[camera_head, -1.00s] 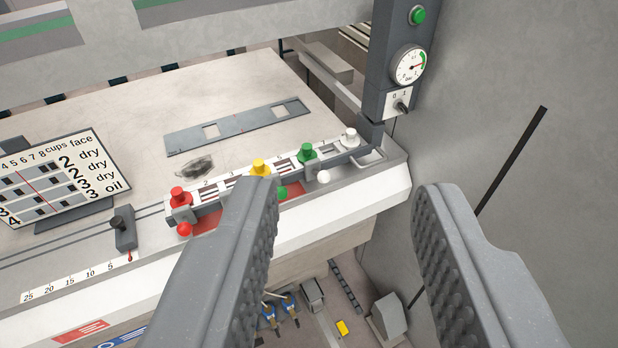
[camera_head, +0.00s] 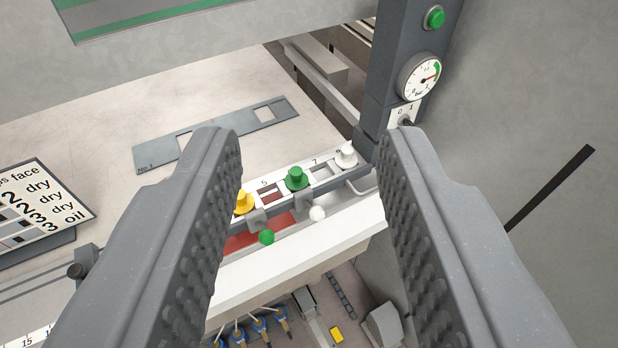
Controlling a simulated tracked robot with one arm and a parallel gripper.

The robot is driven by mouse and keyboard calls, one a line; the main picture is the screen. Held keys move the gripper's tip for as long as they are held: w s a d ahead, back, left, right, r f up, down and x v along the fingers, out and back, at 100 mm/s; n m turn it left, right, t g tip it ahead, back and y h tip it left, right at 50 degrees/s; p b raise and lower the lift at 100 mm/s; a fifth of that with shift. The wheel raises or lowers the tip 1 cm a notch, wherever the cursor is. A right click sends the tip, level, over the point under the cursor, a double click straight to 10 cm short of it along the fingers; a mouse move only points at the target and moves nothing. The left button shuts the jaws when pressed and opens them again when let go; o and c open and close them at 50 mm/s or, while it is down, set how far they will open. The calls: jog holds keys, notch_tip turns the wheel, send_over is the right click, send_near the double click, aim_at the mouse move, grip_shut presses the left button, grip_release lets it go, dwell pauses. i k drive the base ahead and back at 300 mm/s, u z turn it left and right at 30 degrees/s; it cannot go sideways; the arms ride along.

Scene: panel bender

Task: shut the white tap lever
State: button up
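The white tap lever shows as a white ball knob (camera_head: 317,213) at the front of the tap rail (camera_head: 268,192), in the gap between my fingers. A white cap (camera_head: 346,155) sits at the rail's right end. My gripper (camera_head: 308,142) is open and empty, one finger at each side of the picture. The white knob appears beyond the fingers, not touched by them. The left finger hides the left part of the rail.
A green cap (camera_head: 297,179), green knob (camera_head: 266,237) and yellow cap (camera_head: 244,203) are left of the white knob. A dark post with a gauge (camera_head: 419,77) and a switch plate rises close behind the right finger. A flat metal strip (camera_head: 160,152) lies on the table.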

aim_at(317, 214)
jog(key=i, duration=0.4)
jog(key=u, duration=0.5)
jog(key=k, duration=1.75)
jog(key=z, duration=0.75)
jog(key=i, duration=1)
jog(key=u, duration=0.05)
